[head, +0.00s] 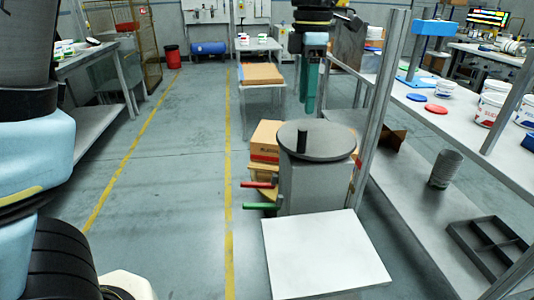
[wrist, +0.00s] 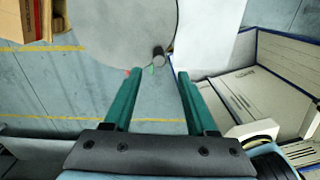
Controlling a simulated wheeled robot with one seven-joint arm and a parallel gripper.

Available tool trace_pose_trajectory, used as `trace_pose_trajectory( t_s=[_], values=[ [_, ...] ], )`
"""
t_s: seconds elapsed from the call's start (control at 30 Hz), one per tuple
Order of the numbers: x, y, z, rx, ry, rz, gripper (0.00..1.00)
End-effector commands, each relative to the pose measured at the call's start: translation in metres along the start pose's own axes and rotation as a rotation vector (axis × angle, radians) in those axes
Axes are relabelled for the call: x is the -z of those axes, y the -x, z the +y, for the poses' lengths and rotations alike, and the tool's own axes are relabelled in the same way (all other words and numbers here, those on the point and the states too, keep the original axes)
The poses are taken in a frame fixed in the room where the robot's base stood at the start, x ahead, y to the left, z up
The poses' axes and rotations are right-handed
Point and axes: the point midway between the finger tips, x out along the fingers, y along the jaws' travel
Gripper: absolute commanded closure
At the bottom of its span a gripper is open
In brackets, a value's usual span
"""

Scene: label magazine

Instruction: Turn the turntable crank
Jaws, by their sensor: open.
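The turntable (head: 330,141) is a round grey disc on a grey box-like stand (head: 310,187). A black upright peg (head: 302,138), apparently the crank handle, stands on the disc off its centre. My gripper (head: 310,108) hangs with its teal fingers pointing down, above or beyond the disc in the head view. In the wrist view my gripper (wrist: 157,74) is open and empty. The peg (wrist: 158,56) shows just ahead of the gap between the fingertips, near the rim of the disc (wrist: 120,25). I see no contact with it.
A red handle (head: 257,184) and a green handle (head: 260,206) stick out left of the stand. A white panel (head: 325,253) lies in front. Cardboard boxes (head: 266,140) stand behind left.

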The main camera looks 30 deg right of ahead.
Motion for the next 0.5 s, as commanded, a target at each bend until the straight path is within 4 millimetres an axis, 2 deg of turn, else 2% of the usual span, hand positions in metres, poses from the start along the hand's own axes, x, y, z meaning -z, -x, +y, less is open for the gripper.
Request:
trace_pose_trajectory(
  t_s=[0.1, 0.2, 0.5],
  values=[
    [-0.007, 0.003, -0.002, -0.017, -0.064, -0.001, 0.43],
    [-0.007, -0.004, -0.002, -0.017, -0.069, 0.000, 0.43],
    [-0.007, -0.057, -0.002, -0.014, -0.064, 0.002, 0.43]
  ],
)
